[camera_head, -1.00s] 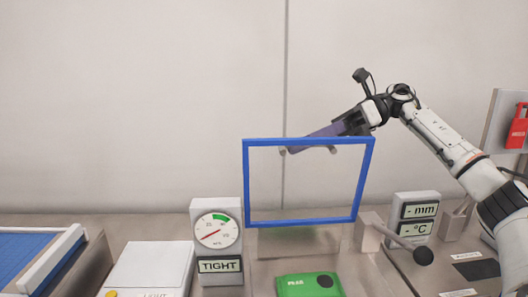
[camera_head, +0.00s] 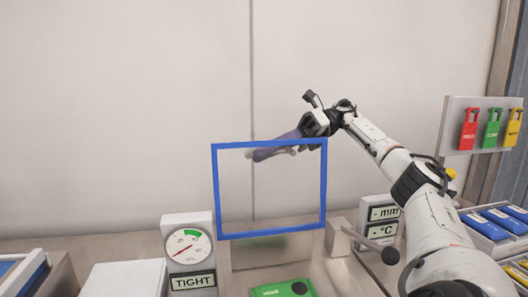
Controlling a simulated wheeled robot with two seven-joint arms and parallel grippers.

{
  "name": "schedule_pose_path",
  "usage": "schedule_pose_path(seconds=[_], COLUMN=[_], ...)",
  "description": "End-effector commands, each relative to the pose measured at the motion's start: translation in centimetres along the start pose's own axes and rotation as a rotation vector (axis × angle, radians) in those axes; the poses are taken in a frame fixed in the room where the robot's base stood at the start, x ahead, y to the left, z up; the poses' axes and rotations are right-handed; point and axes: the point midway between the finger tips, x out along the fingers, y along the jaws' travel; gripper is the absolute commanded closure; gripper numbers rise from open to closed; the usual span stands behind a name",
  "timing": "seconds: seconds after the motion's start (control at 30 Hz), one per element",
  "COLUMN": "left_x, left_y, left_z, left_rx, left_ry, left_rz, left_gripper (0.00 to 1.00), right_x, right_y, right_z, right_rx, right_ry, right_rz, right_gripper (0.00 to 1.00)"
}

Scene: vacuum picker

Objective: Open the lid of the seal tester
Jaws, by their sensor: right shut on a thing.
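The seal tester's lid is a clear pane in a blue frame (camera_head: 268,233). It stands raised, nearly upright, above the back of the tester. My right gripper (camera_head: 266,154) is behind the lid's top edge, partly seen through the pane. It is shut on the lid's handle (camera_head: 293,152), a short grey bar near the top; the exact grip is hard to see. A green pack (camera_head: 272,292) lies below in the tester, cut by the lower picture edge. A dial gauge (camera_head: 187,247) with a "TIGHT" sign (camera_head: 193,282) stands to the left. My left gripper is not in view.
A lever with a black knob (camera_head: 390,256) sticks out to the right of the lid, near a display box (camera_head: 379,212). A board with red, green and yellow tags (camera_head: 491,115) and trays of blue packs (camera_head: 490,225) are at the right. The wall behind is bare.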

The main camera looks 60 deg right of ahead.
Motion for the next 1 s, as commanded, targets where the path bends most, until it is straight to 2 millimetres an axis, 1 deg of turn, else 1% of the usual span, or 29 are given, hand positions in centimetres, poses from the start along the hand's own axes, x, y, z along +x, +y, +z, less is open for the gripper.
schedule_pose_path(seconds=[0.07, 0.1, 0.13, 0.37, 0.47, 0.57, 0.77, 0.83, 0.93, 1.0], left_x=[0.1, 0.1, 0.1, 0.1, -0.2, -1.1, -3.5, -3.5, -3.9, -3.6], left_y=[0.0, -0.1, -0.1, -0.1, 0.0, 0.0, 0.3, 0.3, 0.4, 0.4], left_z=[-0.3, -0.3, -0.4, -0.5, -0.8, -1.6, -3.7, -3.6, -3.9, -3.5], left_rx=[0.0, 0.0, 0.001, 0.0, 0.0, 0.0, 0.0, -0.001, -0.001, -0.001], left_ry=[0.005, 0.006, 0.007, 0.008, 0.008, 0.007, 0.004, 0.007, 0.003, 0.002], left_rz=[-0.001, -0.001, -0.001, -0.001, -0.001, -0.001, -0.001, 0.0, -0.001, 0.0], left_gripper=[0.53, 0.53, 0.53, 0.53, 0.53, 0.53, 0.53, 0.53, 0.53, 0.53], right_x=[0.1, 0.1, 0.1, 0.1, -0.1, -0.5, -1.8, -1.9, -2.2, -2.3], right_y=[-0.1, -0.1, -0.1, 0.0, 0.4, 1.4, 4.3, 4.4, 5.3, 5.3], right_z=[-0.2, -0.2, -0.2, -0.1, 0.4, 1.4, 4.5, 4.8, 5.7, 5.7], right_rx=[0.002, 0.002, 0.002, 0.0, -0.002, -0.003, -0.006, -0.006, -0.006, -0.003], right_ry=[0.008, 0.008, 0.008, 0.006, 0.004, 0.003, -0.001, -0.001, 0.0, 0.001], right_rz=[0.0, 0.0, 0.0, 0.001, 0.001, 0.002, 0.004, 0.005, 0.004, 0.004], right_gripper=[1.0, 0.86, 0.81, 0.81, 0.81, 0.81, 0.81, 0.81, 0.81, 0.81])
